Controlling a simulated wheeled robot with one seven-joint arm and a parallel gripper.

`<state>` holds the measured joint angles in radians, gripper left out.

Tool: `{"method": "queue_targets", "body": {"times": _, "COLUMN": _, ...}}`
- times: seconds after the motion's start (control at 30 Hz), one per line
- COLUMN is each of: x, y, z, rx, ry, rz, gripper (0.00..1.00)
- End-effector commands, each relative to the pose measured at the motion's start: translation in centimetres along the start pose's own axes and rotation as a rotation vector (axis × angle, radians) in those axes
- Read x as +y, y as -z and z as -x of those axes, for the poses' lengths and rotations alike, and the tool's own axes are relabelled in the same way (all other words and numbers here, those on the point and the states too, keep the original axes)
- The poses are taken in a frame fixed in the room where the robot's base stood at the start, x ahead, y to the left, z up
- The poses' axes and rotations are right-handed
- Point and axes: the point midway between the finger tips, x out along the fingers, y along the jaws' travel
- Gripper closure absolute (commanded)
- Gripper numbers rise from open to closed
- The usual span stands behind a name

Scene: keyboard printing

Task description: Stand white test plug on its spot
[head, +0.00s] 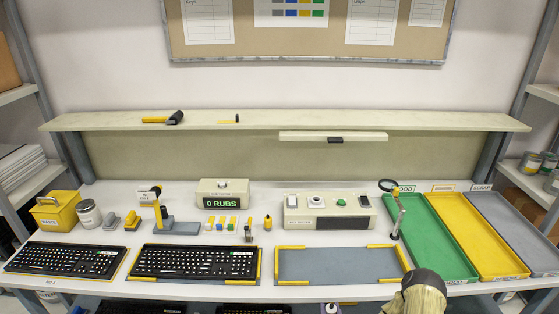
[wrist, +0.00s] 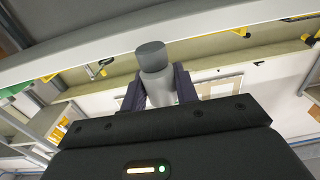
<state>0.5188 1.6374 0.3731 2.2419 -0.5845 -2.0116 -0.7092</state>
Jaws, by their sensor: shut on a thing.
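In the wrist view my gripper (wrist: 159,88) is shut on a pale grey-white plug (wrist: 154,62) with a darker grey round end. Its dark fingers press the plug from both sides, and the plug's lower part is hidden behind the gripper body. The plug is held in the air, clear of the bench. In the head view the fingers and the held plug cannot be made out. A row of small pieces with white, blue, yellow and green colours (head: 221,225) stands in the middle of the bench. I cannot tell which place is the white plug's spot.
Two black keyboards (head: 194,261) lie at the left front. An empty grey pad (head: 339,266) with yellow corners lies right of them. A beige box with buttons (head: 329,211) and a RUBS display (head: 225,194) stand behind. Green (head: 437,238), yellow (head: 480,245) and grey trays (head: 515,238) fill the right.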

Motion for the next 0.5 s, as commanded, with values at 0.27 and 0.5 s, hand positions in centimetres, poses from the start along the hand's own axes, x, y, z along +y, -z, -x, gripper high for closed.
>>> {"method": "queue_targets", "body": {"times": 0.27, "x": 0.0, "y": -1.5, "z": 0.8, "rx": -0.006, "ry": -0.028, "rz": -0.007, "gripper": 1.0}}
{"method": "queue_targets", "body": {"times": 0.5, "x": -0.1, "y": -3.1, "z": 0.6, "rx": 0.002, "ry": -0.021, "rz": 0.001, "gripper": 1.0}}
